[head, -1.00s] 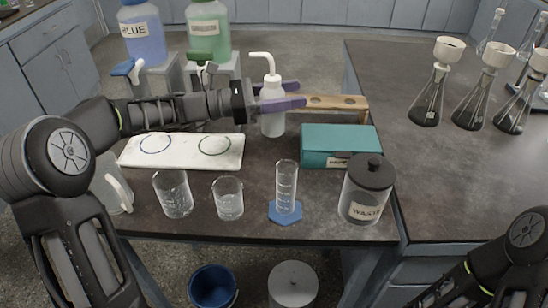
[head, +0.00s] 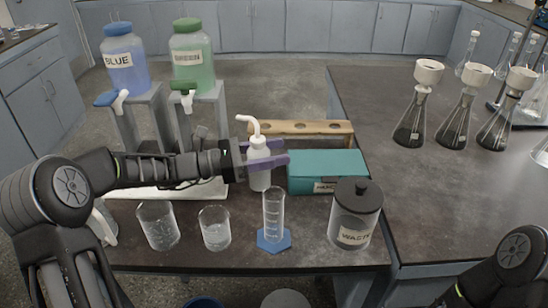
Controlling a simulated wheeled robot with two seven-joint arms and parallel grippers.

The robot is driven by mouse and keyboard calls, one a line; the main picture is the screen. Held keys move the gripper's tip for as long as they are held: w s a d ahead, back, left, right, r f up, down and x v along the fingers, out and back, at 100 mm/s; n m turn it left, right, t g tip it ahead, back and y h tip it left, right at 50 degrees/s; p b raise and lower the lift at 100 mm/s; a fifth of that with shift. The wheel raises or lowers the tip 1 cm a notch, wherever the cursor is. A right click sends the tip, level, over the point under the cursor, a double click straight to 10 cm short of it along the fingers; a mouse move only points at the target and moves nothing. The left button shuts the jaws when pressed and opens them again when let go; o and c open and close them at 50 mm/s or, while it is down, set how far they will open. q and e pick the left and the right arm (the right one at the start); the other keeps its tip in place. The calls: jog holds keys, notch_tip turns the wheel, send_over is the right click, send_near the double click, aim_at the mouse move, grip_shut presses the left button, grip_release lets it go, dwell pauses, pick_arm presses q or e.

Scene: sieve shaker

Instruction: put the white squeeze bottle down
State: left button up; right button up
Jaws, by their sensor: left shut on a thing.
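The white squeeze bottle (head: 260,178) stands upright behind the graduated cylinder, its bent spout pointing left. My left gripper (head: 266,154) comes in from the left and is shut on the bottle's upper body, with a purple finger on either side. I cannot tell whether the bottle's base touches the bench (head: 190,254). My right arm shows at the lower right, but its gripper is out of view.
Right of the bottle is a teal box (head: 330,170); behind is a wooden rack (head: 300,130). In front are two beakers (head: 158,226) (head: 215,230), a graduated cylinder (head: 273,215) and a waste jar (head: 354,212). A white mat (head: 150,192) lies under my left arm.

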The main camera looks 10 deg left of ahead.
aim_at(258, 182)
pick_arm(q)
jog(key=shift+f, duration=0.7)
jog(key=shift+f, duration=0.2)
jog(key=o, duration=0.8)
jog(key=shift+c, duration=0.2)
jog(key=shift+r, duration=0.15)
jog(key=shift+a, duration=0.2)
jog(key=v, duration=0.7)
jog(key=shift+s, duration=0.1)
